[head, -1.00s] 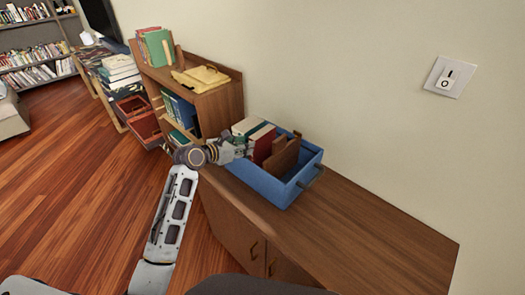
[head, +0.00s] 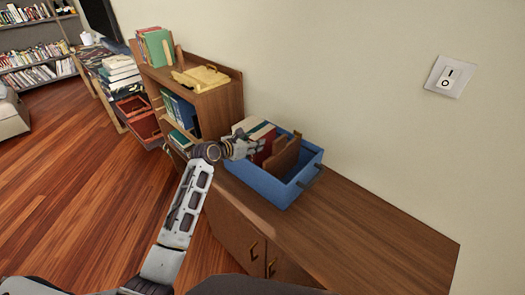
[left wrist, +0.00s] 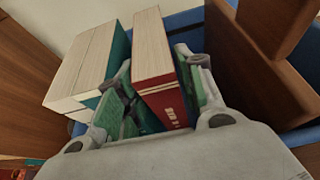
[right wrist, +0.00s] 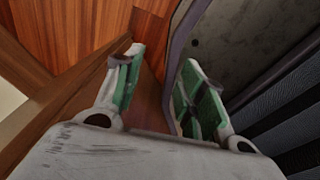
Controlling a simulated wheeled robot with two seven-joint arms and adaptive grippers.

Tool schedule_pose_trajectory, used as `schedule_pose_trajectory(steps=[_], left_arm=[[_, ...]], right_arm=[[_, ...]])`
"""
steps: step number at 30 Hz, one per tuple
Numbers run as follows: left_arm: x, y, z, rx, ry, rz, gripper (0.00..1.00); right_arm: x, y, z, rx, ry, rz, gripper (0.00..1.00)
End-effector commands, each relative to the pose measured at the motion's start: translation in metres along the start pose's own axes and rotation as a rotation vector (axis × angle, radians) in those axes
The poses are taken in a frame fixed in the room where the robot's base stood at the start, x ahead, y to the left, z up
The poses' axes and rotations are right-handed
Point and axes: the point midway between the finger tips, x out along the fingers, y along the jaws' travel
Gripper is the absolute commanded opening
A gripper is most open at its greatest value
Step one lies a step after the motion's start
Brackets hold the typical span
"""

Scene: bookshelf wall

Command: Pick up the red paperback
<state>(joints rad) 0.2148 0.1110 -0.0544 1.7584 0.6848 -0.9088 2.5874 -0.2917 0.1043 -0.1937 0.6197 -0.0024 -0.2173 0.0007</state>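The red paperback (head: 265,146) stands upright in a blue crate (head: 266,187) on the wooden cabinet. In the left wrist view the red paperback (left wrist: 160,85) shows its pale page edges and red spine. My left gripper (head: 258,147) is at the crate, with its fingers on either side of the book. In the left wrist view the left gripper (left wrist: 155,62) is open around it; firm contact is not visible. My right gripper (right wrist: 160,60) is open and empty, seen only in the right wrist view, away from the crate.
Pale-paged books with teal covers (left wrist: 90,65) stand left of the red one. A brown wooden piece (head: 285,155) stands to its right. A shelf unit (head: 222,108) rises behind the crate. The cabinet top (head: 360,235) in front is bare.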

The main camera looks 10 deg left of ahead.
Motion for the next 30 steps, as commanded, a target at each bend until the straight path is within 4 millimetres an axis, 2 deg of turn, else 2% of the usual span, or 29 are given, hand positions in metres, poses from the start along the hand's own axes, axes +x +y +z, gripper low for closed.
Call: schedule_pose_trajectory(steps=[8,21,30], left_arm=[[0.009,0.001,0.003,0.001,-0.001,0.000,0.38],[0.045,0.001,0.007,0.000,0.001,0.001,0.38],[0.052,0.001,0.007,0.000,0.001,0.001,0.38]], right_arm=[[0.000,0.001,-0.002,0.000,0.002,0.001,0.40],[0.001,0.001,-0.002,0.000,0.002,0.001,0.40],[0.001,0.001,-0.002,0.000,0.002,0.002,0.40]])
